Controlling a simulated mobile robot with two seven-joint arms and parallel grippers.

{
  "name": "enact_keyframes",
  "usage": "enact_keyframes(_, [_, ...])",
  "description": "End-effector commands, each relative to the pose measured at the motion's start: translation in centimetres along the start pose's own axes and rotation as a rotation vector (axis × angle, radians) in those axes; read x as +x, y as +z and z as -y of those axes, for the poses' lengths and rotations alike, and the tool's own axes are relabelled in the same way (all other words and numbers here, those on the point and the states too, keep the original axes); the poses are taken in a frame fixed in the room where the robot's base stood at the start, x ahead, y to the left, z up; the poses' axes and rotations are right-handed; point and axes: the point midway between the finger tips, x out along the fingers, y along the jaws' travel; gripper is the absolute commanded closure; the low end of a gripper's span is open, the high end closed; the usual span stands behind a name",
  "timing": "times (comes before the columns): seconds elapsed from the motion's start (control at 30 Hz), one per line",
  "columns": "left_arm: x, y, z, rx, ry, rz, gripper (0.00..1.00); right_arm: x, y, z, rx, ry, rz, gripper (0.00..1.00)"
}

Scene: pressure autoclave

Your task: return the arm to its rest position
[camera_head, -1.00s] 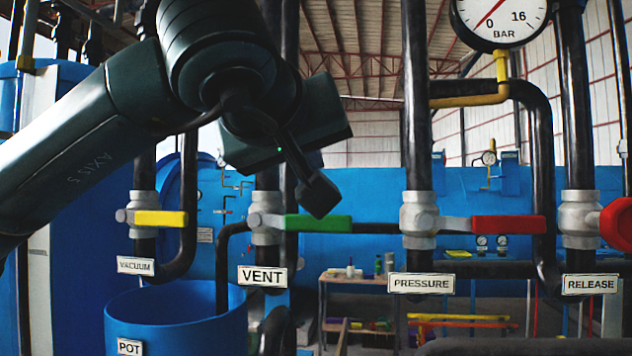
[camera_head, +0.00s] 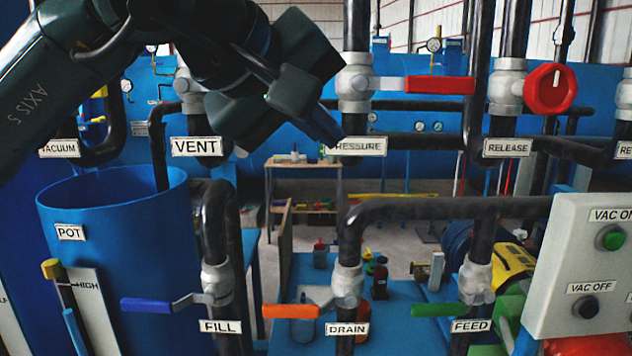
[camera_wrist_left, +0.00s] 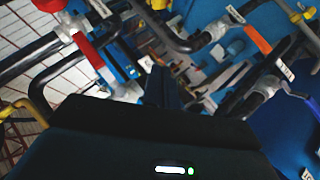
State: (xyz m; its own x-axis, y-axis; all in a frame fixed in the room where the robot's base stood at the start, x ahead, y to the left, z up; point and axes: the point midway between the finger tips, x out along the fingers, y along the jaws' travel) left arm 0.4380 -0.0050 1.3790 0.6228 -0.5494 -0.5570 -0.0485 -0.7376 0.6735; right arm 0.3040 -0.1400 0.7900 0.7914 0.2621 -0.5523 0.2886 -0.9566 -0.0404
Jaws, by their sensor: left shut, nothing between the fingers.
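My left gripper (camera_head: 322,124) hangs from the dark arm that comes in from the upper left in the head view. Its fingers are shut and empty, and they point down and right. The fingertips overlap the left part of the PRESSURE label (camera_head: 362,147) in the picture and touch nothing that I can make out. The gripper hides most of the vent valve's handle. In the left wrist view the dark gripper body (camera_wrist_left: 150,140) fills the bottom, with pipes and valves beyond it. My right gripper is not in view.
The red pressure handle (camera_head: 440,85) and red release knob (camera_head: 549,88) are right of the gripper. Below are the blue pot (camera_head: 120,230), blue fill handle (camera_head: 160,304), orange drain handle (camera_head: 290,311) and green feed handle (camera_head: 438,310). A control box (camera_head: 590,255) stands at right.

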Motion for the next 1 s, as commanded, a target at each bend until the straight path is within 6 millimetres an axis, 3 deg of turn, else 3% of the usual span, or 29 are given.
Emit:
enact_keyframes(0.03, [1.7,1.8,0.5,-0.078,0.033,0.110,1.00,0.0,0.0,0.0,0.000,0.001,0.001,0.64])
enact_keyframes(0.2, [4.6,7.1,0.9,-0.372,0.139,0.447,1.00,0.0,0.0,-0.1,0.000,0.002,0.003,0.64])
enact_keyframes(0.4, [5.7,11.3,0.8,-0.781,0.231,0.824,1.00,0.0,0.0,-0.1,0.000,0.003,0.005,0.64])
enact_keyframes(0.5, [5.7,12.3,0.9,-1.006,0.264,1.002,1.00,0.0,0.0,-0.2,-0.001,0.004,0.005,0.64])
enact_keyframes(0.77, [6.0,11.5,2.5,-1.644,0.321,1.431,1.00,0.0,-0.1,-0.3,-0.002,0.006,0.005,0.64])
enact_keyframes(1.0, [8.3,8.8,7.6,-2.288,0.352,1.771,1.00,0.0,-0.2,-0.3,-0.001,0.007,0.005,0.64])
